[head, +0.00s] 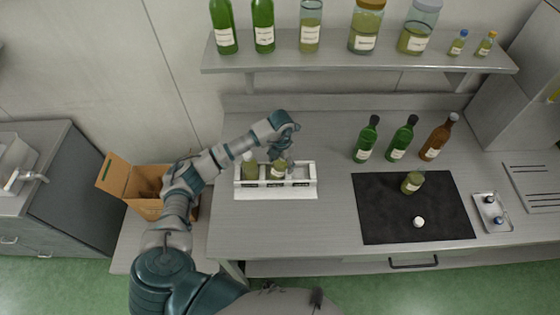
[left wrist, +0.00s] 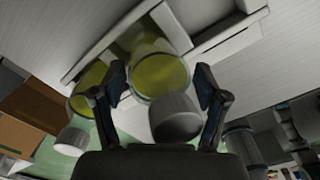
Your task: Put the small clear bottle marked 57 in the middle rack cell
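A white rack (head: 243,192) stands on the steel counter with cells in a row. A small clear bottle of yellow-green oil (head: 278,170) stands in its middle cell; its number is too small to read. Its grey cap (left wrist: 175,117) shows in the left wrist view. My left gripper (head: 287,152) is at this bottle. In the left wrist view its fingers (left wrist: 161,80) stand on either side with narrow gaps, so it looks open. A similar bottle with a white cap (head: 249,166) is in the left cell. The right cell looks empty. My right gripper is out of view.
A black mat (head: 385,215) holds another small bottle (head: 412,182) and a white round cap (head: 419,222). Three tall bottles (head: 402,138) stand behind it. A small tray (head: 480,203) lies right. A shelf (head: 350,62) with bottles hangs above. A cardboard box (head: 115,175) is left.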

